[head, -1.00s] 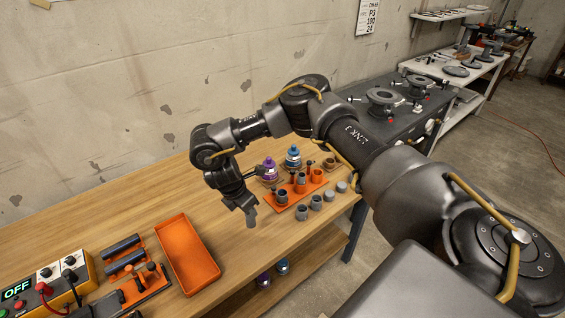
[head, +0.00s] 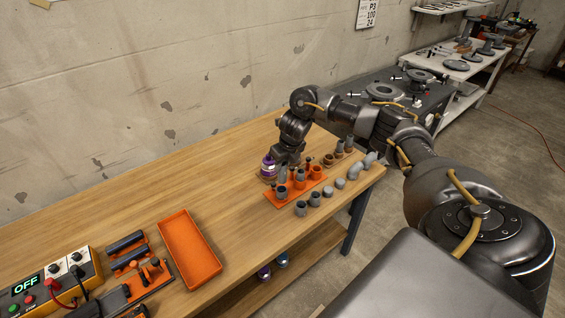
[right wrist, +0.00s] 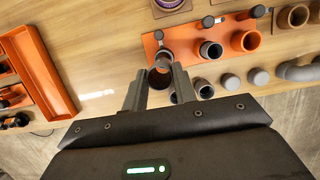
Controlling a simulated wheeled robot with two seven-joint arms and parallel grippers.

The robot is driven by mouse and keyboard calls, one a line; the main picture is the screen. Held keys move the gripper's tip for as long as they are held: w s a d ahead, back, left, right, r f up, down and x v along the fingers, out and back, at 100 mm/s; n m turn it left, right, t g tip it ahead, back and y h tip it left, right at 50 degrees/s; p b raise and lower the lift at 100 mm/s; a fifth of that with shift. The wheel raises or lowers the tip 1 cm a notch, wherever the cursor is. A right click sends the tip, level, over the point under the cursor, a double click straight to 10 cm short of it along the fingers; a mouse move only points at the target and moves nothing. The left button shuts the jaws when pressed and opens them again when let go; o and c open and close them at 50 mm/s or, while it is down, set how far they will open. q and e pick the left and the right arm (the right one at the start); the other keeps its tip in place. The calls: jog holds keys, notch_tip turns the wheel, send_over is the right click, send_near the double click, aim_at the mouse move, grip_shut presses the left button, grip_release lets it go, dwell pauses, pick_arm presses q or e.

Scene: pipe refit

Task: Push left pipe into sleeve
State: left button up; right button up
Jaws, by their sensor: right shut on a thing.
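An orange fixture plate (head: 273,201) with upright sleeves and grey pipe parts stands toward the right end of the bench. My right gripper (head: 283,174) points down over the left part of this plate. In the right wrist view its fingers (right wrist: 160,86) are closed around a short round pipe (right wrist: 160,77), seen nearly end-on with a dark open mouth. A dark pipe end (right wrist: 210,50) and an orange sleeve (right wrist: 246,40) stand to its right. The fingers hide the pipe's lower end, so I cannot tell how deep it sits in a sleeve. My left gripper is out of view.
Loose grey couplings (head: 315,199) and a grey elbow (head: 361,168) stand in front and to the right. An orange tray (head: 190,249) lies left, with clear wood between.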

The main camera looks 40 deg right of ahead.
aim_at(282, 177)
jog(key=shift+f+b, duration=1.5)
jog(key=shift+f, duration=0.25)
jog(key=shift+r, duration=0.1)
jog(key=shift+w, duration=0.25)
jog(key=shift+f, duration=0.35)
jog(key=shift+f+b, duration=0.45)
jog(key=shift+b, duration=0.05)
jog(key=shift+f, duration=0.1)
jog(key=shift+f+b, duration=0.6)
jog(key=shift+f, duration=0.05)
jog(key=shift+f, duration=0.35)
